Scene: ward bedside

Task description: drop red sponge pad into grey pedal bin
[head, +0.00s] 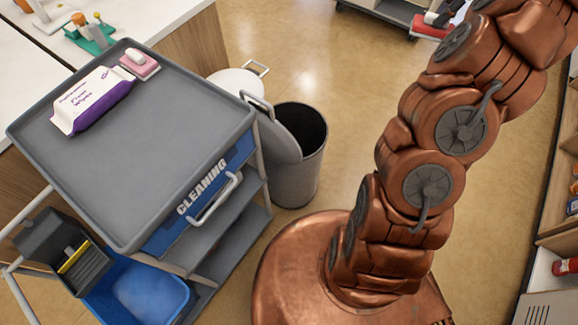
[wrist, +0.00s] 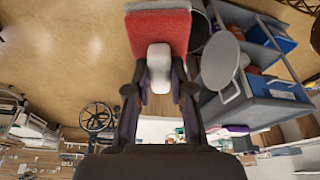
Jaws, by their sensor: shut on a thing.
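My gripper (wrist: 160,88) is shut on the white handle of the red sponge pad (wrist: 158,30) in the wrist view. The pad is held out beyond the fingertips, clear of any surface. The grey pedal bin (head: 308,170) stands on the floor right of the cart in the head view, its round lid tilted up on the left and its dark mouth open. In the wrist view the bin's lid (wrist: 220,62) is right of the pad, and the pad partly hides its dark opening.
A grey cleaning cart (head: 150,190) bears a wipes pack (head: 95,100) and a pink pad with a white handle (head: 138,65). A white bin (head: 232,80) stands behind the grey one. My copper arm fills the right. Open floor (head: 340,70) lies beyond the bins.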

